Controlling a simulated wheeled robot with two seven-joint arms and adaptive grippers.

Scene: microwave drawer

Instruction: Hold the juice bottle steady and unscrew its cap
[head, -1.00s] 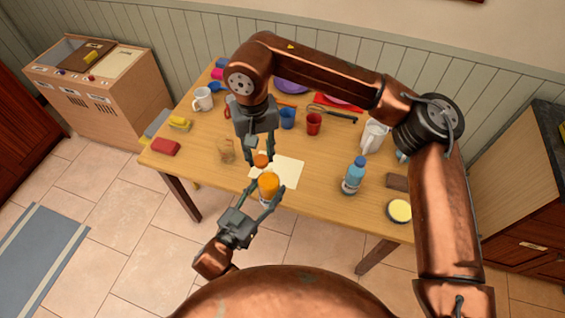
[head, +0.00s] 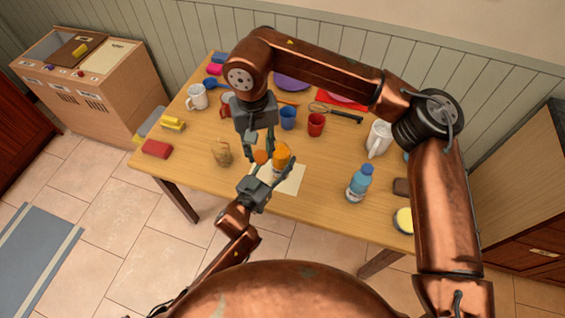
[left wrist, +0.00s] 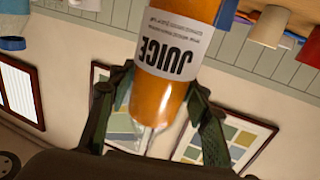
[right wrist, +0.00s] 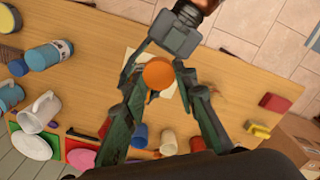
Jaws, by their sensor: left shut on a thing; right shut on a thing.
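The juice bottle (head: 281,155) is orange with a white label; in the left wrist view it (left wrist: 168,60) appears label upside down, with a clear, bare neck end. My left gripper (head: 278,170) is shut around its body. My right gripper (head: 259,152) comes down from above and is shut on the round orange cap (head: 261,157). In the head view the cap appears beside the bottle, apart from it. In the right wrist view the cap (right wrist: 158,74) sits between the fingertips. Whether the bottle touches the table is hidden.
A pale sheet (head: 291,178) lies on the wooden table under the grippers. A clear glass (head: 221,154) stands to the left.

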